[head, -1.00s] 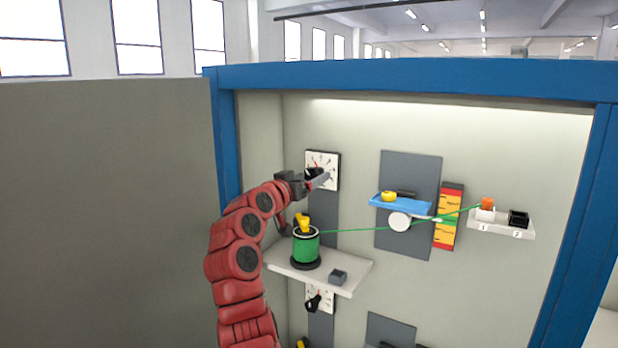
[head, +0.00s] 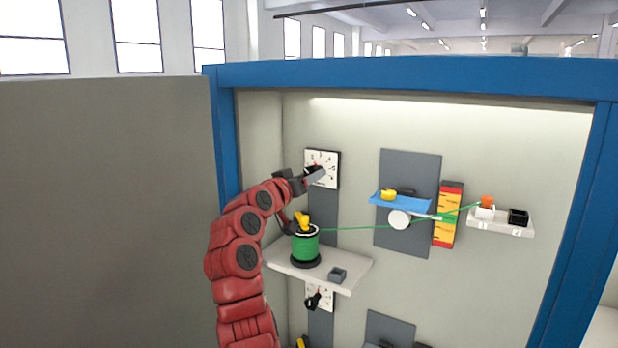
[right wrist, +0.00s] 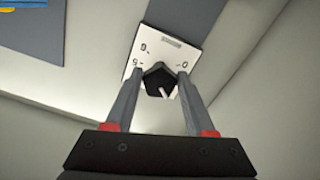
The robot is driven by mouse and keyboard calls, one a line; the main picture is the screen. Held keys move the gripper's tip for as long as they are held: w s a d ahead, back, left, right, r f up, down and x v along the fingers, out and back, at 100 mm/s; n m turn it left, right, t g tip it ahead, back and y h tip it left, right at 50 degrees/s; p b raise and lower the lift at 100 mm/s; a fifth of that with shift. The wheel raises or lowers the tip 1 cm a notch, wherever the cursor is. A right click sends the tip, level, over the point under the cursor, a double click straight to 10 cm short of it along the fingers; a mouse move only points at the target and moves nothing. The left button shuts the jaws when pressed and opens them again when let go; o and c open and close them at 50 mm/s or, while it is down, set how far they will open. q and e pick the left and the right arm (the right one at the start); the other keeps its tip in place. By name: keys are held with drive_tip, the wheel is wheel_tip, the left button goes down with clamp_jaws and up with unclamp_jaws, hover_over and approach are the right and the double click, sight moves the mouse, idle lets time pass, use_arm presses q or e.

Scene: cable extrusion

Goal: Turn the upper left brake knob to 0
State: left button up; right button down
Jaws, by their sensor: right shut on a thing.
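The upper left brake dial (head: 329,165) is a white square plate with black markings on a dark grey panel. Its black knob (right wrist: 158,82) shows in the right wrist view with a white pointer mark toward the lower right of that picture. My right gripper (right wrist: 158,74) is shut on this knob, with one finger on each side. In the head view my right gripper (head: 314,175) covers most of the knob and the dial's lower part. Digits show on the plate (right wrist: 165,50), but are small and hard to read. My left gripper is not in view.
A green cable (head: 365,229) runs right past a white wheel (head: 399,219) and a coloured gauge (head: 448,200). A lower dial (head: 326,293) is beneath the shelf.

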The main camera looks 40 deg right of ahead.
drive_tip(key=n, duration=0.2)
drive_tip(key=n+p, duration=0.1)
drive_tip(key=n, duration=0.1)
drive_tip(key=n+p, duration=0.1)
drive_tip(key=n, duration=0.2)
drive_tip(key=shift+r, duration=0.3)
drive_tip(key=n+p, duration=0.3)
drive_tip(key=shift+s+r+n, duration=0.1)
drive_tip(key=shift+r+n, duration=0.05)
drive_tip(key=shift+n, duration=0.25)
drive_tip(key=shift+n+p, duration=1.6)
drive_tip(key=shift+n, duration=0.2)
drive_tip(key=shift+f, duration=0.2)
drive_tip(key=shift+c, duration=1.4)
unclamp_jaws()
